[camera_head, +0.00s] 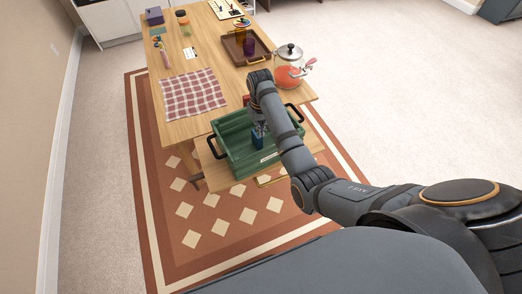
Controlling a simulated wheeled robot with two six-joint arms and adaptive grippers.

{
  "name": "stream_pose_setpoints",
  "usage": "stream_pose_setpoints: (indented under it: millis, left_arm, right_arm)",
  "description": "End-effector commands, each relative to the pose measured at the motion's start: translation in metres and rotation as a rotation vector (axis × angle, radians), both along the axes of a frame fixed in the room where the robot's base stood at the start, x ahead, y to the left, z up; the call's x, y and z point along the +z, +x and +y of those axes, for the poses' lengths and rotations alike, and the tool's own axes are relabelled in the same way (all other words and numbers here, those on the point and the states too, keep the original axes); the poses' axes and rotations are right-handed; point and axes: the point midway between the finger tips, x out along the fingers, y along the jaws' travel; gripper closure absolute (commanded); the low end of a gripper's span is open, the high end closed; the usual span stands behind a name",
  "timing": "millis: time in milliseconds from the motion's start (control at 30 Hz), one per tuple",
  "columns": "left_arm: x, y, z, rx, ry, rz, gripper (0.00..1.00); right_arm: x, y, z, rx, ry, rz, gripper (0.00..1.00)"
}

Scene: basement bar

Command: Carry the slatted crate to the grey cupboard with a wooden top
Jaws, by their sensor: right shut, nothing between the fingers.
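The green slatted crate (246,168) with black handles sits on a pale wooden surface at the near end of the long wooden table. A small white label shows on its near side. My right arm reaches in from the right, and its gripper (258,140) points down over the crate's inside. It is shut and empty; my arm hides part of the crate's right side. My left gripper is out of view. A dark grey piece of furniture (502,10) is cut off at the top right corner; I cannot tell whether it has a wooden top.
White cabinets (108,18) stand at the back left. Carpet on the right is clear.

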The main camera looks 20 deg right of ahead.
Motion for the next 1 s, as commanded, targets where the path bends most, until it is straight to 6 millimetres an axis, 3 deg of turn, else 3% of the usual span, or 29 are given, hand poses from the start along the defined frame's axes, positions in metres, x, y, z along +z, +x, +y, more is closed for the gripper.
stream_pose_setpoints:
  millis: [167,300,467,700,800,1000]
  left_arm:
    - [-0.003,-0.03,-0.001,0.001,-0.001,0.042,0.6]
    - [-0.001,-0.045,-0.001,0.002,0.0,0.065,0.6]
    - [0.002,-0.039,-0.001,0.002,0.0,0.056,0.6]
    - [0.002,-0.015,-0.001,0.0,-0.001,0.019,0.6]
    - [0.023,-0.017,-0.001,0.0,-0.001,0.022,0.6]
    - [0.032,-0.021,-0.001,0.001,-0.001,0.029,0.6]
  right_arm:
    - [-0.002,0.0,0.0,0.0,0.0,0.001,1.0]
    - [-0.016,-0.001,0.0,0.0,0.0,0.004,1.0]
    - [-0.05,-0.001,0.0,0.0,0.0,0.005,1.0]
    - [-0.103,-0.001,0.0,0.0,-0.001,0.004,1.0]
    - [-0.095,-0.019,-0.001,0.0,0.0,0.002,1.0]
    - [-0.098,-0.038,-0.001,0.0,0.0,0.0,1.0]
